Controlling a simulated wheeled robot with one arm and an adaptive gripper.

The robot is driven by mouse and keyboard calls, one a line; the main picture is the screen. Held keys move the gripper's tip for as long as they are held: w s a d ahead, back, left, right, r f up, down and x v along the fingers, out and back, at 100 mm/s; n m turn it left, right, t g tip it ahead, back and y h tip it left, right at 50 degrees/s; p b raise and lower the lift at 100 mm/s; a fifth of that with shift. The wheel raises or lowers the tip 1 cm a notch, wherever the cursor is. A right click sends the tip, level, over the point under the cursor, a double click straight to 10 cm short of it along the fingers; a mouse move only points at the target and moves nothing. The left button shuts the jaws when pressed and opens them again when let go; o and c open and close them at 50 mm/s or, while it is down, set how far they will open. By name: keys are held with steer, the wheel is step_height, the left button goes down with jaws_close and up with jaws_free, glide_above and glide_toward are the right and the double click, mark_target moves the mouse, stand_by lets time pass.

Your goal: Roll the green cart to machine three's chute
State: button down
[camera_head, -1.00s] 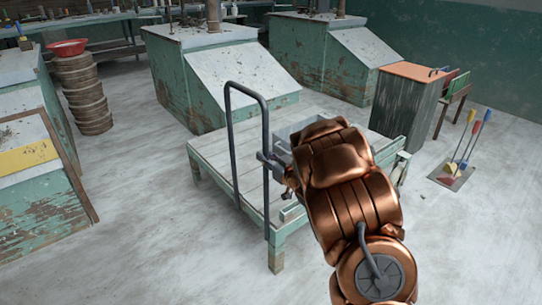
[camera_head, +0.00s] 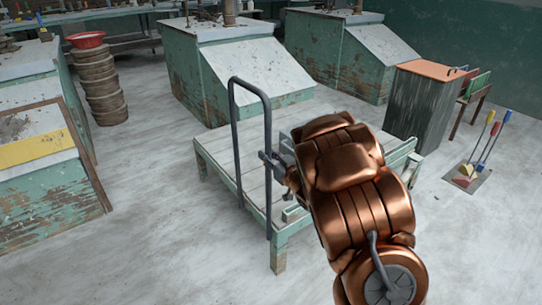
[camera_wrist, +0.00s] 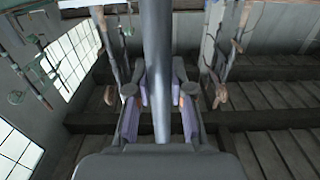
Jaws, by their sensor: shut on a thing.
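The green cart (camera_head: 225,165) is a low, worn flatbed on legs, with a tall grey hoop handle (camera_head: 236,130) at its near left side. My gripper (camera_head: 268,160) is shut on the near upright of that handle. In the wrist view the grey bar (camera_wrist: 158,75) runs between my two fingers. My copper arm hides the cart's right part. Two green machines with sloping grey fronts stand beyond the cart, one behind it (camera_head: 190,75) and one farther right (camera_head: 345,60). A third machine body (camera_head: 40,195) is at the left. I see no numbers on them.
A stack of brown round containers (camera_head: 98,88) under a red bowl (camera_head: 87,40) stands at back left. An orange-topped cabinet (camera_head: 420,105) and long-handled tools on a plate (camera_head: 480,180) are at right. Pale floor (camera_head: 150,180) is clear left of the cart.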

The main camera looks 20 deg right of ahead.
steer(key=s+a+b, duration=0.1)
steer(key=a+b, duration=0.5)
steer(key=a, duration=0.1)
steer(key=shift+s, duration=0.3)
stand_by(0.3)
steer(key=s+a+b, duration=0.1)
steer(key=a+b, duration=0.6)
steer(key=shift+s+a+b, duration=0.35)
steer(key=shift+s, duration=0.05)
stand_by(0.4)
